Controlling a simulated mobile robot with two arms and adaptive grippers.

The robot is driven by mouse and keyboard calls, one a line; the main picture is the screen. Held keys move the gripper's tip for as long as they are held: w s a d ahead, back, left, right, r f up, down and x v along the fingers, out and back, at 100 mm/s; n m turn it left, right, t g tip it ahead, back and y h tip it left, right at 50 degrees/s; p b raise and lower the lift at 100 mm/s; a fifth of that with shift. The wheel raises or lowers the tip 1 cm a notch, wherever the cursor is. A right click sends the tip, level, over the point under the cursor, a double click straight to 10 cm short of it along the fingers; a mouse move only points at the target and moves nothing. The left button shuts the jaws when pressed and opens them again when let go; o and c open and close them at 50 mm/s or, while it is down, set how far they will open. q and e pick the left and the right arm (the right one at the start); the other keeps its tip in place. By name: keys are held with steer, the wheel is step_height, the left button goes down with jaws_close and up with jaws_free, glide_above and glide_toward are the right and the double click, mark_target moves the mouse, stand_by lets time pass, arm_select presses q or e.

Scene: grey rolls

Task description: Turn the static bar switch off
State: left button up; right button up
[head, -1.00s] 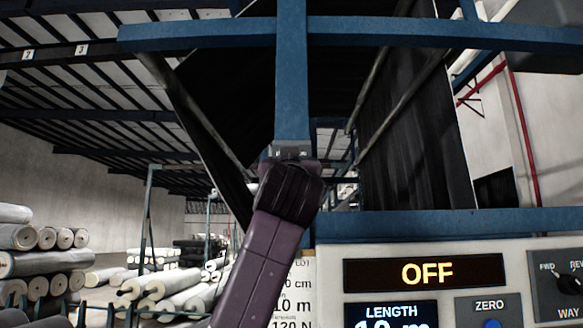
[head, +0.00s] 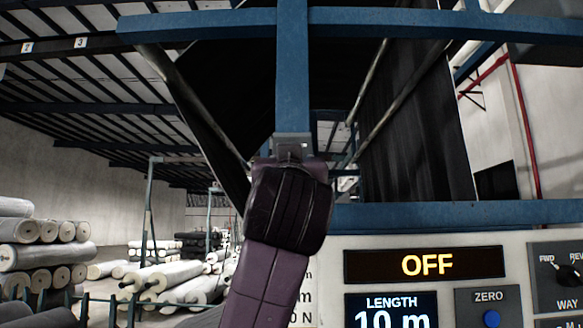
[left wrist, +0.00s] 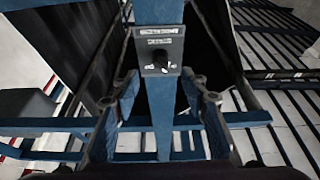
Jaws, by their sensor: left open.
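The static bar switch shows in the left wrist view as a small grey box (left wrist: 158,50) with a dark knob and white label strips, mounted on a blue upright post (left wrist: 158,115). The knob's exact setting is too small to tell. In the head view only the top of the grey switch box (head: 292,143) shows above my left wrist. My left gripper (left wrist: 160,76) is open, its two fingers on either side of the post just below the switch, with nothing between them touching the knob visibly. In the head view my wrist hides its fingers. My right gripper is not in view.
A control panel at lower right has an orange "OFF" display (head: 427,264), a length display (head: 391,311) reading 10 m, a blue zero button (head: 491,318) and a FWD/REV knob (head: 571,274). Blue crossbeams (head: 400,22) frame the post. Fabric rolls (head: 40,257) lie at left.

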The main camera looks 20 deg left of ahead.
arm_select(q)
steer(key=v, duration=0.3)
steer(key=shift+s, duration=0.15)
